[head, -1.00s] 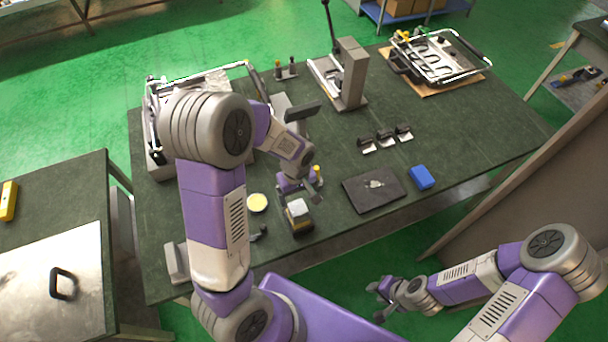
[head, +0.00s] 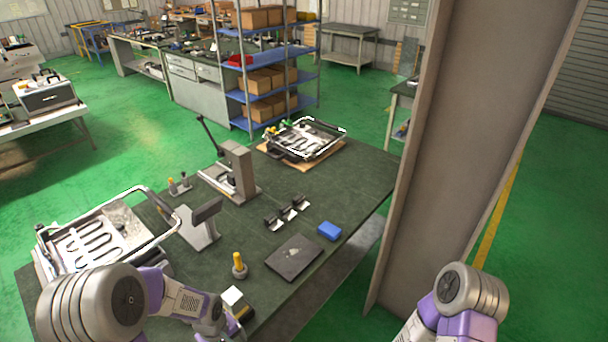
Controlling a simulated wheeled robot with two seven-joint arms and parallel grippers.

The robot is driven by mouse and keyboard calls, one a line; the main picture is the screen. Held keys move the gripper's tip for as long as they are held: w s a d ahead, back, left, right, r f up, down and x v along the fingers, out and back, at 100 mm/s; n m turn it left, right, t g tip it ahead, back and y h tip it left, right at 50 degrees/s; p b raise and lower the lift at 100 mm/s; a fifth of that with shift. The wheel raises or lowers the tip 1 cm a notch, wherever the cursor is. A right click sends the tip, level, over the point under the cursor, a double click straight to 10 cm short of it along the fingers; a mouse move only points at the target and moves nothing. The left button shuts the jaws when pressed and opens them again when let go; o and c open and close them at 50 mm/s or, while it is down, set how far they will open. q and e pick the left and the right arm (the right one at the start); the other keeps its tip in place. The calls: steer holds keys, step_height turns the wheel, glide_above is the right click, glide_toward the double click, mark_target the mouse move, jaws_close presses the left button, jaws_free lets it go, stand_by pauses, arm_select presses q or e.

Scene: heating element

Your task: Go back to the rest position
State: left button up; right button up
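My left arm comes in at the lower left over the dark green workbench (head: 330,205). Its wrist is at the bottom edge, beside a small block with a white top (head: 232,296); the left gripper's fingers cannot be made out. My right arm stands at the bottom right, off the bench, and its gripper is out of the frame. A frame with a heating element (head: 95,243) lies at the bench's left end, partly behind my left arm. A similar frame (head: 303,140) lies on a brown board at the far end.
A grey press with a lever (head: 238,170) stands mid-bench. A black plate (head: 294,257), a blue box (head: 329,231), several small clips (head: 287,213) and a yellow-handled tool (head: 239,265) lie nearer. A tall grey pillar (head: 455,150) rises at the right.

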arm_select(q)
steer(key=s+d+f+m+h+b, duration=0.1)
steer(key=s+d+f+m+b, duration=0.1)
steer(key=f, duration=0.7)
steer(key=s+d+f+m+h+b, duration=0.2)
steer(key=s+d+f+m+b, duration=0.1)
steer(key=s+d+f, duration=0.3)
step_height(320, 180, down, 5)
steer(key=shift+s+d+r+m+b, duration=0.25)
steer(key=shift+d+b, duration=0.45)
steer(key=shift+d, duration=0.5)
arm_select(e)
step_height(320, 180, down, 7)
steer(key=w, duration=0.1)
steer(key=shift+w, duration=0.15)
steer(key=shift+f, duration=0.1)
